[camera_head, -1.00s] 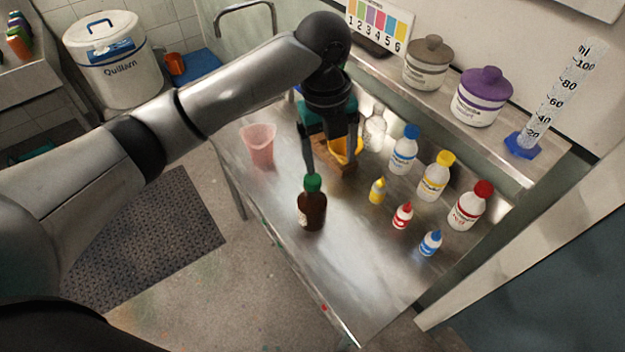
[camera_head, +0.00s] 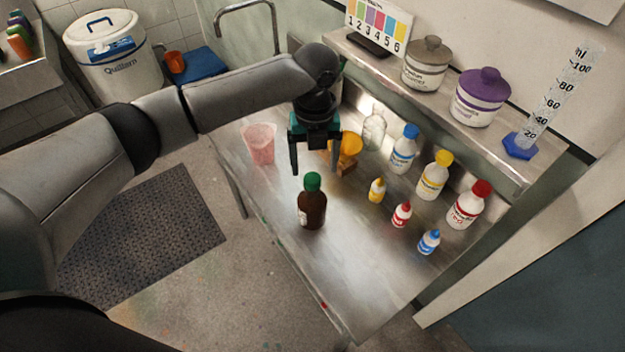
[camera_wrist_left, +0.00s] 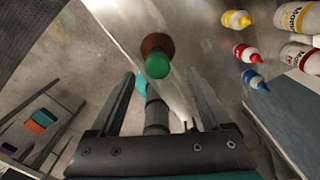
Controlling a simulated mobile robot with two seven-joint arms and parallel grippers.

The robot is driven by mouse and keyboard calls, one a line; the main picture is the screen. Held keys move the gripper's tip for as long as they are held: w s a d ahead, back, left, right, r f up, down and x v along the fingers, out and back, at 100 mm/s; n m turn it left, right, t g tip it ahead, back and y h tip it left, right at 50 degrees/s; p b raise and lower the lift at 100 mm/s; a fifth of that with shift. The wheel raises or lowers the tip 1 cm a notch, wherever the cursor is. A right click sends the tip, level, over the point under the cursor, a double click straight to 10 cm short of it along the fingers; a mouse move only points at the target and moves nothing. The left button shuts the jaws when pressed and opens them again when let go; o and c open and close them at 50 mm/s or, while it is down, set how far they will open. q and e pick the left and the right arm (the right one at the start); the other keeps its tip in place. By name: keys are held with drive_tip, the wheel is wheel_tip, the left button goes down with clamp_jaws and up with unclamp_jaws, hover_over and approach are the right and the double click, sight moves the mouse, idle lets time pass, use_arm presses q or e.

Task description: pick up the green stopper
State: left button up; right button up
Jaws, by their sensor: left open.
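The green stopper (camera_head: 313,181) sits in the neck of a brown bottle (camera_head: 312,210) that stands upright on the metal bench. My left gripper (camera_head: 314,170) points down, open and empty, above and behind the bottle in the head view. In the left wrist view the green stopper (camera_wrist_left: 157,66) shows just beyond the open fingertips (camera_wrist_left: 160,76), near the middle of the gap, with the bottle's brown shoulder (camera_wrist_left: 155,44) behind it. No contact between fingers and stopper is visible. My right gripper is not in view.
A pink beaker (camera_head: 259,144) stands left of the gripper and a yellow-orange vessel (camera_head: 350,146) right of it. Small dropper bottles, including a yellow one (camera_head: 377,190), and larger capped bottles stand to the right. The bench's front part is clear.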

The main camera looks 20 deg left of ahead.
sight(312, 178)
use_arm(q)
drive_tip(key=f, duration=0.5)
drive_tip(key=shift+s+a+f+p, duration=0.15)
drive_tip(key=shift+s+p, duration=0.1)
drive_tip(key=shift+p, duration=0.15)
clamp_jaws()
